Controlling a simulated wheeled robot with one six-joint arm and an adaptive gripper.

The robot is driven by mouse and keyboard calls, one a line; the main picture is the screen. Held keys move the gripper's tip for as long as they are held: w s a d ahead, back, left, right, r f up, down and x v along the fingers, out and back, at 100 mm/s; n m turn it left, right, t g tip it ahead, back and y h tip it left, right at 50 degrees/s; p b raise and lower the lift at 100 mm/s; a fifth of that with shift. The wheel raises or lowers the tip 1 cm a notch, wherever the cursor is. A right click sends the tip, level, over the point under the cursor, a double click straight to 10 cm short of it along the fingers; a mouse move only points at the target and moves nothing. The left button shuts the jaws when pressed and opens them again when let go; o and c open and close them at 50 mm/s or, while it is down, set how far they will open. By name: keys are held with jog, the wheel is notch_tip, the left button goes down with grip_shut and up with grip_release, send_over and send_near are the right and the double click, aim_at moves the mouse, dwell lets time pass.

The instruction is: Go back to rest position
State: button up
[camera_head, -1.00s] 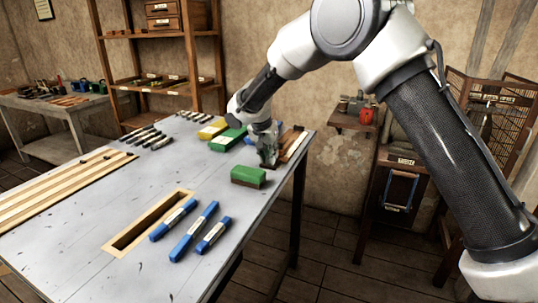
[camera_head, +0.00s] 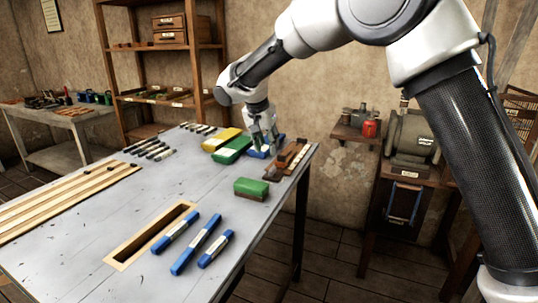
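My gripper (camera_head: 264,142) hangs fingers-down over the far right part of the grey table (camera_head: 110,215). Its fingers look spread, with a blue block (camera_head: 257,154) showing behind and between them. I see nothing held in it. My arm reaches in from the right edge, bends at the top of the picture and comes down to the gripper. How far the fingertips are above the table is hard to judge.
A green-topped block (camera_head: 251,188) stands nearer on the table, with green (camera_head: 232,150) and yellow (camera_head: 221,139) blocks beyond. A brown wooden piece (camera_head: 290,155) lies right of the gripper. Blue bars (camera_head: 196,244) lie beside a framed slot (camera_head: 150,236). A shelf stands behind.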

jog(key=shift+s+r, duration=0.2)
jog(key=shift+r, duration=0.25)
jog(key=s+d+f+n+g, duration=0.2)
jog(key=s+d+f+n, duration=0.2)
jog(key=s+d+n, duration=0.35)
jog(key=s+d+r+m, duration=0.1)
jog(key=s+d+r, duration=0.2)
jog(key=s+d, duration=0.6)
jog(key=s+d+r+m+t+y, duration=0.1)
jog(key=s+d+r, duration=0.2)
jog(key=s+d, duration=0.6)
jog(key=s+d+r+m+t, duration=0.1)
jog(key=s+d+r, duration=0.2)
jog(key=s+d, duration=0.7)
jog(key=shift+d+r+y, duration=0.3)
jog(key=shift+d+r, duration=0.1)
jog(key=shift+d, duration=3.3)
